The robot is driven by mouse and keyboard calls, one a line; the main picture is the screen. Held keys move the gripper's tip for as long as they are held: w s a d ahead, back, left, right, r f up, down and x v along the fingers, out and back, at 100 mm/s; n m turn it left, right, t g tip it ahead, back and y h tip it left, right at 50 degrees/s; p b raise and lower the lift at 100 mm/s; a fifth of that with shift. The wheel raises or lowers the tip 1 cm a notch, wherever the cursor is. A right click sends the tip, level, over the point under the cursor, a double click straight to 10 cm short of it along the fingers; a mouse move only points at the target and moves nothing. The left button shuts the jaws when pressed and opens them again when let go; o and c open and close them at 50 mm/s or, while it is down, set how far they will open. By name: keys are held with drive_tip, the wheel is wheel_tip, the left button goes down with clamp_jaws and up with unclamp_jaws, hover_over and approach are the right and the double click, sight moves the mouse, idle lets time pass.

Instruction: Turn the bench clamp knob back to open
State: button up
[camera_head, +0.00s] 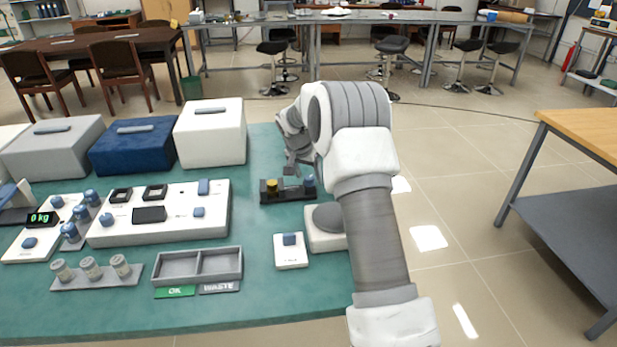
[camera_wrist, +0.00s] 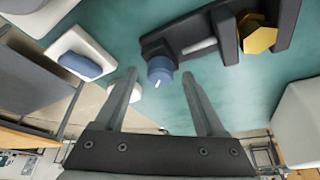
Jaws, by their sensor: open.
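The black bench clamp (camera_head: 287,197) sits on the green bench near its right side. In the wrist view the clamp (camera_wrist: 189,35) holds a gold hexagonal piece (camera_wrist: 259,36) in its channel, and its blue knob (camera_wrist: 161,70) with a white mark is at one end. The knob (camera_head: 309,182) and the gold piece (camera_head: 271,185) also show in the head view. My gripper (camera_wrist: 160,75) is open and empty. In the wrist picture the knob appears between its fingertips, with gaps on both sides; whether they are level with it in depth I cannot tell.
A white box with a blue button (camera_head: 290,252) stands in front of the clamp. A white instrument panel (camera_head: 160,228) lies to the left, with a grey two-part tray (camera_head: 198,281) in front of it. A white lidded box (camera_head: 210,134) stands behind left. My arm covers the bench's right edge.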

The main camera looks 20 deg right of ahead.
drive_tip(key=shift+w+d+f, duration=0.1)
drive_tip(key=shift+f, duration=0.15)
clamp_jaws()
